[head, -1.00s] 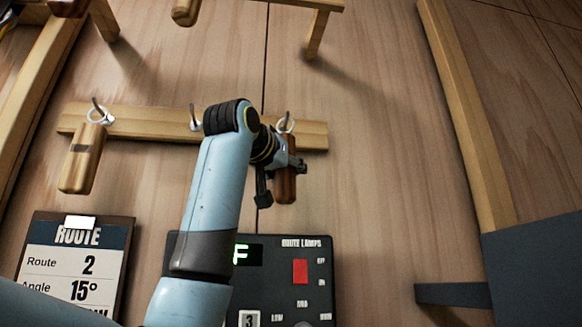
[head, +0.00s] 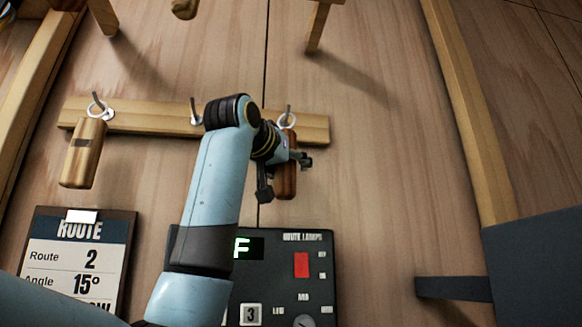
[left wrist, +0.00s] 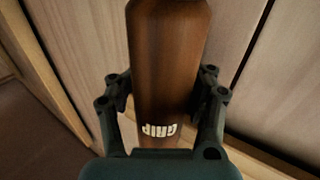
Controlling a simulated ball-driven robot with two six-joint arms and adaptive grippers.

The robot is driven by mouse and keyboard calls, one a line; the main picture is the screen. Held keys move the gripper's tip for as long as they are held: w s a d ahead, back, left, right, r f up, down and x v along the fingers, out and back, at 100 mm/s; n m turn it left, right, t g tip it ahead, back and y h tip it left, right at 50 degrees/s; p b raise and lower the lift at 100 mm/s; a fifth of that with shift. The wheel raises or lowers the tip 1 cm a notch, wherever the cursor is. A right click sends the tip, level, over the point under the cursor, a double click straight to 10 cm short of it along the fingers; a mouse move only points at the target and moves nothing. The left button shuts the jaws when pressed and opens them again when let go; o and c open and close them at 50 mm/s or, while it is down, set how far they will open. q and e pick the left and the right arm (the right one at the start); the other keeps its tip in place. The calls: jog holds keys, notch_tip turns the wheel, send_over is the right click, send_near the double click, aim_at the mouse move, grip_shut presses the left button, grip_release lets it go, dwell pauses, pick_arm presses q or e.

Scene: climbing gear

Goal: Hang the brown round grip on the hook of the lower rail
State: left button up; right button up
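The brown round grip (head: 286,182) hangs upright just below the right hook (head: 289,112) of the lower rail (head: 150,118). A white ring (head: 283,122) shows at that hook, above the grip; I cannot tell clearly whether it is looped over the hook. My left gripper (head: 284,175) has one finger on each side of the brown grip. In the left wrist view the brown grip (left wrist: 166,60), with white lettering, fills the space between the fingers, which seem to press its sides. My right gripper is not in view.
A pale wooden grip (head: 84,155) hangs at the rail's left hook. The middle hook (head: 194,108) carries no grip. A route sign (head: 75,262) and a dark lamp panel (head: 285,275) are below. Wooden posts stand at both sides, and bare wall lies right of the rail.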

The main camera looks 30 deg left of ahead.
pick_arm(q)
jog(key=shift+o, duration=0.9)
jog(key=s, duration=1.2)
jog(key=shift+d, duration=0.45)
jog(key=shift+f, duration=0.1)
